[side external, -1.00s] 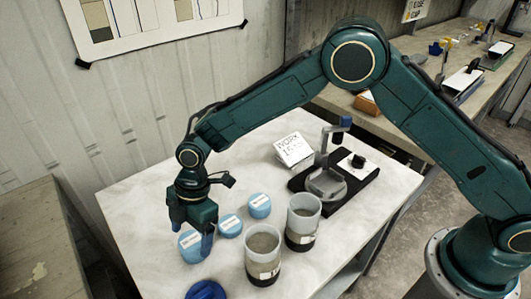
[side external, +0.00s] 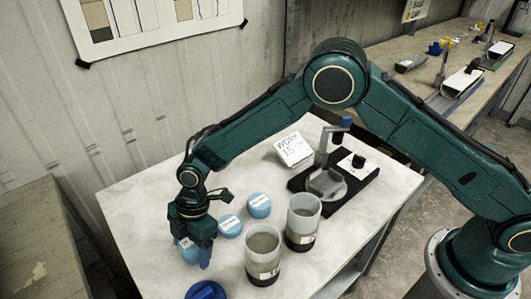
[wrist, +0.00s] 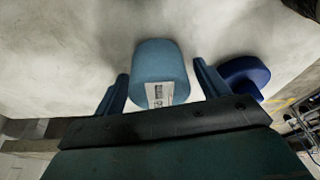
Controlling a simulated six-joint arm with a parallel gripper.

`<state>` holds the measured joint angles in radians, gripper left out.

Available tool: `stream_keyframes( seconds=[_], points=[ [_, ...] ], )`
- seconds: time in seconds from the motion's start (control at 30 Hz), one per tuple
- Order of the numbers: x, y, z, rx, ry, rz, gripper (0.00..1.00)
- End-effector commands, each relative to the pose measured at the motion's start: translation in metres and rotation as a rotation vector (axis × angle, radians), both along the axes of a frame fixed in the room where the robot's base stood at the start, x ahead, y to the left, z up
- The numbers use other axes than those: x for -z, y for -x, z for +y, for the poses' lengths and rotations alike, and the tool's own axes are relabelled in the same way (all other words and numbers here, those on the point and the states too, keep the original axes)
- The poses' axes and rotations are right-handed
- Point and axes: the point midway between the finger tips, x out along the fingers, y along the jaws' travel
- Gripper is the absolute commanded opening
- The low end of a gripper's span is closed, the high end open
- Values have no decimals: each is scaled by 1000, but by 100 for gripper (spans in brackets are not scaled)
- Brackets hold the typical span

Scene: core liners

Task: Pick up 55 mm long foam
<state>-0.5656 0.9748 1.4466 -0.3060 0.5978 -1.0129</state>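Several light-blue foam plugs with white labels stand on the pale table; the labels are too small to read. The nearest blue foam (side external: 186,252) is largely hidden under my gripper (side external: 195,250). In the wrist view the same blue foam (wrist: 160,72) sits between the two blue fingers of my gripper (wrist: 161,90), with gaps on both sides. The gripper is open around it, fingers not visibly touching. A second blue foam (side external: 230,226) and a third blue foam (side external: 259,205) stand just behind and to the right.
Two clear liners with dark contents, a front liner (side external: 262,255) and a rear liner (side external: 304,222), stand right of the foams. A dark blue round piece (side external: 206,290) lies at the front. A black-based stand (side external: 333,185) and a white sign (side external: 293,149) are farther back.

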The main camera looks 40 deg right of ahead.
Motion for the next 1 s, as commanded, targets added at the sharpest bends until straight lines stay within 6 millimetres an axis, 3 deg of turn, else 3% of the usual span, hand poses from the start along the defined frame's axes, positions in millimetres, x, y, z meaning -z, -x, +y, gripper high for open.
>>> stream_keyframes(
  seconds=[0.03,0.2,0.67,1.0],
  points=[
    [0,0,0,0,0,0,63],
    [0,0,0,0,0,0,32],
    [-7,0,0,0,-1,-1,31],
    [-50,-1,0,0,-3,-4,31]
  ],
)
